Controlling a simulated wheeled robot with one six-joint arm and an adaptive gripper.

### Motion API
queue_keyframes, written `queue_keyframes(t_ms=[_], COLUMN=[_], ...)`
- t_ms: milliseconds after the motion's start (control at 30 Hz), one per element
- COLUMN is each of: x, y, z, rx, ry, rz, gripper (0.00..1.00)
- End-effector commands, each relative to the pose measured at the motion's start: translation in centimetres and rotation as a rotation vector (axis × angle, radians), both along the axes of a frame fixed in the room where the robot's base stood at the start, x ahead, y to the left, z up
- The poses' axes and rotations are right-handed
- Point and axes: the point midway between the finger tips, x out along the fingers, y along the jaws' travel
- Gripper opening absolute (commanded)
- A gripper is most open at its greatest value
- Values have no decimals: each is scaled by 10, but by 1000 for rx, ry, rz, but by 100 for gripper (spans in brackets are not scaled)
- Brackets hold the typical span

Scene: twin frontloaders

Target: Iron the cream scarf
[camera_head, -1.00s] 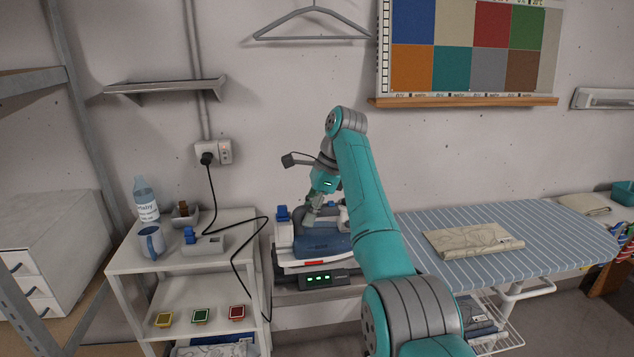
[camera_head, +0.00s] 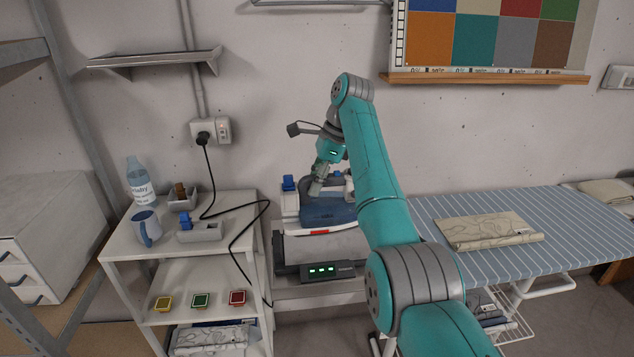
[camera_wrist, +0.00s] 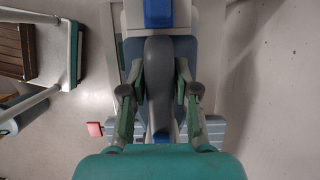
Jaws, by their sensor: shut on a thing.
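The cream scarf (camera_head: 487,231) lies folded, with faint line patterns, on the blue-striped ironing board (camera_head: 575,232) at the right in the head view. The blue and white iron (camera_head: 328,211) is at the centre, above the dark dock (camera_head: 322,270) with green lights. A gap shows between the iron's underside and the dock. My gripper (camera_head: 318,188) is shut on the iron's grey handle. In the wrist view, the fingers of my gripper (camera_wrist: 160,92) stand on both sides of that handle (camera_wrist: 159,65). My arm hides part of the iron's right side.
A white cart (camera_head: 232,250) at the left carries a bottle (camera_head: 140,185), a mug (camera_head: 147,228) and small trays. A black cord (camera_head: 238,249) runs from the wall outlet (camera_head: 213,131) past the cart. A wall board (camera_head: 490,78) hangs above the ironing board.

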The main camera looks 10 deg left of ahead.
Motion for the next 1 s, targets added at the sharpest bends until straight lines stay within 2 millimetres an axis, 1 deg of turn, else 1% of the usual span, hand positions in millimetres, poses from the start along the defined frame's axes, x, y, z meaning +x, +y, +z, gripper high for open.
queue_keyframes(t_ms=[167, 1000], x=[0, 0], y=[0, 1], z=[-10, -70], rx=[2, 2], ry=[-3, -2], rz=[0, -1], gripper=[0, 0])
